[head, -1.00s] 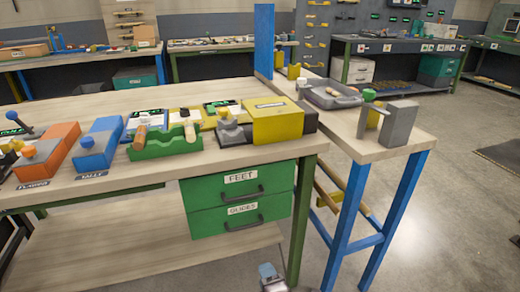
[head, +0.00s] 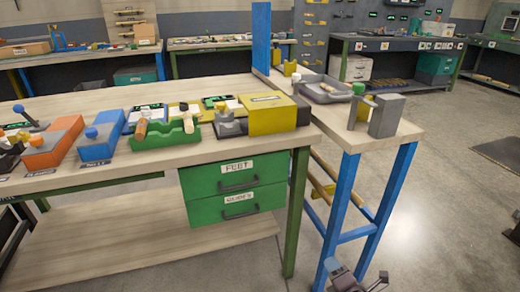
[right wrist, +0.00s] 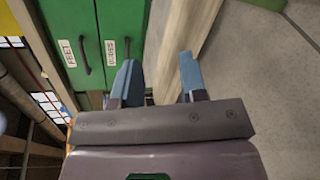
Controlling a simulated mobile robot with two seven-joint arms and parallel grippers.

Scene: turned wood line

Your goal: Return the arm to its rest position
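My right gripper (head: 358,277) shows at the bottom edge of the head view, low in front of the bench and near the blue legs of the side table. In the right wrist view its two blue fingers (right wrist: 158,80) stand apart with nothing between them. Beyond them are the green drawers (right wrist: 124,45), a table leg and bare floor. My left gripper is not in the frames.
A wooden workbench (head: 75,108) bears a green tray (head: 165,137), a yellow box (head: 272,114), and blue and orange blocks. A side table (head: 340,125) with a grey tray (head: 328,90) adjoins it. Open floor (head: 450,220) lies to the right.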

